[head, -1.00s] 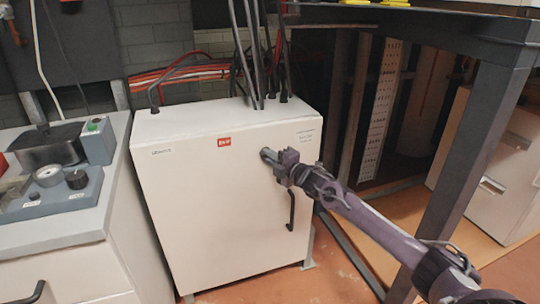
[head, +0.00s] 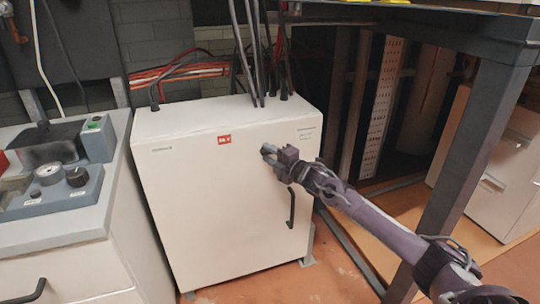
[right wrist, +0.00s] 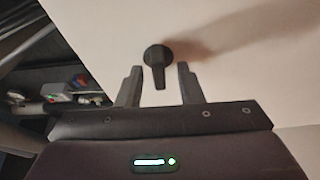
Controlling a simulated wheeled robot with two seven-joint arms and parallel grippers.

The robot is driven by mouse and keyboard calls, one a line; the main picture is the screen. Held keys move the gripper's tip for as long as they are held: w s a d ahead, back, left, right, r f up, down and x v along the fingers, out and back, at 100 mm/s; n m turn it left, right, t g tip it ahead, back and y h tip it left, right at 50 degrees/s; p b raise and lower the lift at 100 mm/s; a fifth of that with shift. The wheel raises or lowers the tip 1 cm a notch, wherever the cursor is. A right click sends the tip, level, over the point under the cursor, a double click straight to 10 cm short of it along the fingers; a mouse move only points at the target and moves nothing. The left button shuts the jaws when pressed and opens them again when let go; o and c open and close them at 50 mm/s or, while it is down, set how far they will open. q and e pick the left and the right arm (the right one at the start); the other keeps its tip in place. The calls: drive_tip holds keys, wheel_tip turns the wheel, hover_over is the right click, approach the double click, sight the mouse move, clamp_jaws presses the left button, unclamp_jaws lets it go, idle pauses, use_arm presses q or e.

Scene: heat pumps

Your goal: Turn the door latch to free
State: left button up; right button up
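The door latch (right wrist: 157,65) is a small dark knob with a short lever on the pale cabinet door. In the right wrist view its lever points to the bottom of the picture, between my fingers, with a gap on each side. My right gripper (right wrist: 157,88) is open and holds nothing. In the head view my right gripper (head: 268,154) is at the upper right of the white cabinet's front (head: 205,205). It hides the latch there. A black vertical door handle (head: 291,208) shows below the gripper. My left gripper is not in view.
Dark cables (head: 255,60) rise from the cabinet top. A bench with a grey-blue control unit (head: 50,190) stands at the left. A dark metal frame post (head: 475,160) stands at the right, close to my right arm. The floor before the cabinet is partly clear.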

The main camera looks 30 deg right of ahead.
drive_tip(key=shift+s+d, duration=0.1)
drive_tip(key=shift+s, duration=0.4)
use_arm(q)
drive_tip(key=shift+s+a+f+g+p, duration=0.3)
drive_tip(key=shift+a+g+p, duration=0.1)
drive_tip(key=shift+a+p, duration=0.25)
use_arm(e)
drive_tip(key=s+d, duration=0.1)
drive_tip(key=s, duration=0.5)
drive_tip(key=shift+s, duration=0.4)
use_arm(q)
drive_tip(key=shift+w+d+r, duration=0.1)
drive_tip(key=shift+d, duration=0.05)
